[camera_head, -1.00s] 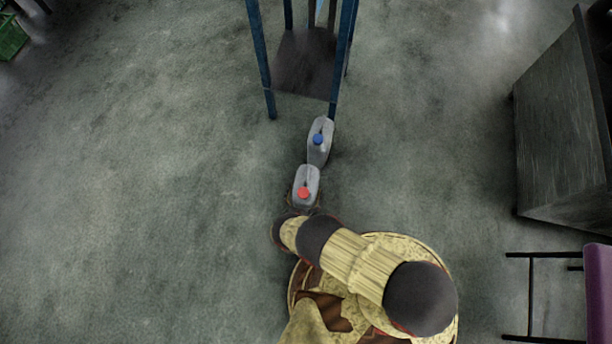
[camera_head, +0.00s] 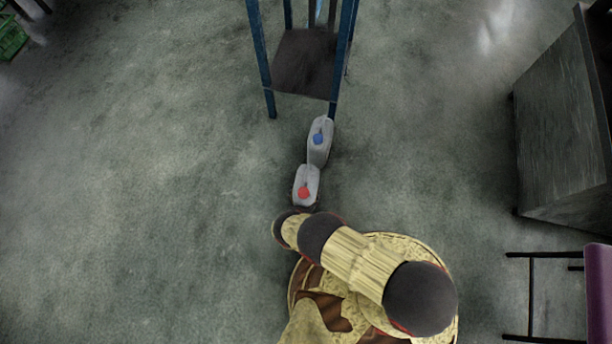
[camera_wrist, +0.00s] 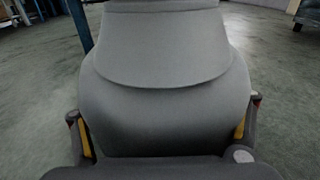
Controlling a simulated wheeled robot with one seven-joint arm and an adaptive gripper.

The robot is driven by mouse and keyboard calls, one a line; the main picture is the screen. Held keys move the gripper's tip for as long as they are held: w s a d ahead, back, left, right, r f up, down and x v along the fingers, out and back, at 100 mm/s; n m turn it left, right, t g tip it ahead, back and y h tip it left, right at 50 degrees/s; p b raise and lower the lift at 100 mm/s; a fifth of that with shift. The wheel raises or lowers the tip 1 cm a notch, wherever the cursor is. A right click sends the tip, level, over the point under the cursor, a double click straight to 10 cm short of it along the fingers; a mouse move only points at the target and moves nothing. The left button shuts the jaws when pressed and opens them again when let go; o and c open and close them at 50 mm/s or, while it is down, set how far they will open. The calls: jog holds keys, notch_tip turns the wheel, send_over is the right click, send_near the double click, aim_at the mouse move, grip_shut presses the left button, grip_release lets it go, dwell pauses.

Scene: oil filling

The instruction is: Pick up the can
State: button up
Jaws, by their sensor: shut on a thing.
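A grey can with a red cap (camera_head: 306,184) stands on the floor just beyond my arm in the head view. A second grey can with a blue cap (camera_head: 320,142) stands right behind it, by the rack's front leg. In the wrist view a grey can body (camera_wrist: 165,95) fills the middle of the picture. My gripper (camera_wrist: 164,128) has a finger on each side of it and is shut on it. The can's cap and base are out of the wrist view. In the head view my arm hides the gripper.
A blue-legged rack with a dark shelf (camera_head: 303,65) stands behind the cans. A dark cabinet (camera_head: 560,120) is at the right, with a purple chair (camera_head: 598,285) below it. A green crate (camera_head: 12,38) sits at the far upper left. The floor on the left is clear.

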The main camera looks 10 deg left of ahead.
jog(key=c, duration=0.8)
